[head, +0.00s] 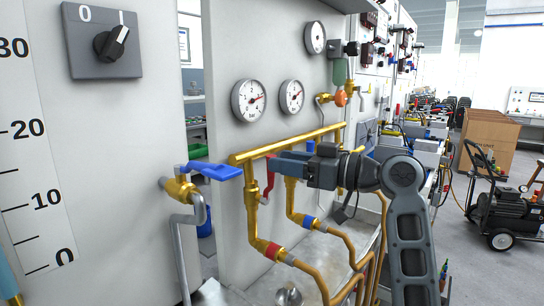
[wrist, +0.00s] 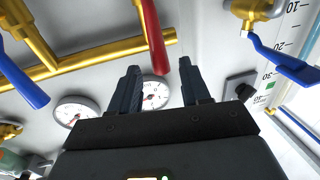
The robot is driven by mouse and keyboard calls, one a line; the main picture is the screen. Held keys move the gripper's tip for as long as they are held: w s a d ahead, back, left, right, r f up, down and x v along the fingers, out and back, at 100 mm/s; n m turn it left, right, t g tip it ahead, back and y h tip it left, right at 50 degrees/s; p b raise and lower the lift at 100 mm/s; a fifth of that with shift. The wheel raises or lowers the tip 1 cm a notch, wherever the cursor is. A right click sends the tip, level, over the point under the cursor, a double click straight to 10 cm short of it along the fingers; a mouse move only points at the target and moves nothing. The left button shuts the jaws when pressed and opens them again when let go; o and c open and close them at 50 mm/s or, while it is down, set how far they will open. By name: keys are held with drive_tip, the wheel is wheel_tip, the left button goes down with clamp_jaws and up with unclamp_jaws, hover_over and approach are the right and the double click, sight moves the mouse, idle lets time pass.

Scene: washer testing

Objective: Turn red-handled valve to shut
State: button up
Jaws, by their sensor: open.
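The red valve handle (head: 269,179) hangs from the brass pipework in the head view, partly hidden behind my gripper. In the wrist view the red handle (wrist: 154,36) comes down from the top edge, and its free end shows in the gap between my fingertips. My gripper (head: 278,160) is at the pipe manifold, close to the red handle. In the wrist view my gripper (wrist: 159,68) is open, with one finger on each side of the handle's end. I see no contact, and cannot tell how deep the handle sits between the fingers. The red valve's body is mostly hidden.
A blue-handled valve (head: 213,171) sticks out at the left. A rotary switch (head: 103,42) is at upper left.

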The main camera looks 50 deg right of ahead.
drive_tip(key=shift+p+x, duration=0.3)
drive_tip(key=shift+x, duration=1.6)
drive_tip(key=shift+c, duration=0.5)
clamp_jaws()
